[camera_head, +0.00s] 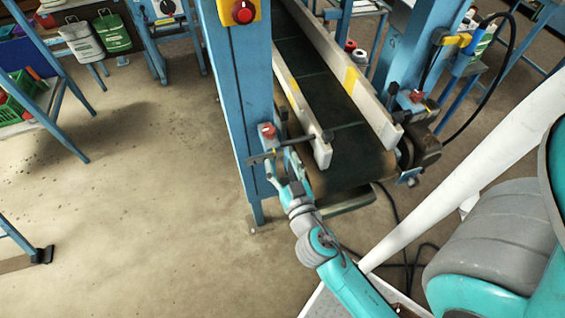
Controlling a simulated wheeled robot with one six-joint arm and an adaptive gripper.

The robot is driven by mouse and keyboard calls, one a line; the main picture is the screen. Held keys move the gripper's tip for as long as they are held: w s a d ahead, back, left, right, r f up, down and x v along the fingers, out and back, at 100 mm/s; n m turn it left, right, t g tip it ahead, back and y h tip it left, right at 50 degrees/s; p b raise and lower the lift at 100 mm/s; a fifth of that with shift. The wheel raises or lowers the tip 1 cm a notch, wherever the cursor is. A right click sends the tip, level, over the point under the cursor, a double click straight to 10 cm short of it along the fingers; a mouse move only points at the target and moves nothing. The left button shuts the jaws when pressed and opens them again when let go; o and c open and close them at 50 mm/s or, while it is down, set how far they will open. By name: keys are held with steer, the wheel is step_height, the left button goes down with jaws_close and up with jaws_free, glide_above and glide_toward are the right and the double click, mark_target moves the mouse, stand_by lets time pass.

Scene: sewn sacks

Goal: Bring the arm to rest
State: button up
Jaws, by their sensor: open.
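My arm (322,245), teal and grey, reaches up from the lower right. My gripper (279,172) is at its end, beside the blue post and near the front end of the conveyor. It appears small, and its jaws are open. I see nothing held between them. I cannot tell whether the gripper touches the post or the red-knobbed clamp just above it.
A conveyor with a dark green belt (335,100) runs between pale side rails. A blue post (243,110) carries a red button (242,12). Sacks (82,42) hang at the upper left. Black cables (405,260) lie on the floor.

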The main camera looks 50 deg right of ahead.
stand_by(0.3)
steer(key=s+a+f+n+y, duration=0.5)
steer(key=s+a+y, duration=0.2)
steer(key=s+a, duration=0.5)
steer(key=s+a+r+n+y, duration=0.1)
steer(key=s+a+r, duration=0.3)
steer(key=s, duration=0.7)
steer(key=shift+r+n+y, duration=0.2)
steer(key=shift+n+y, duration=0.1)
steer(key=shift+y, duration=0.6)
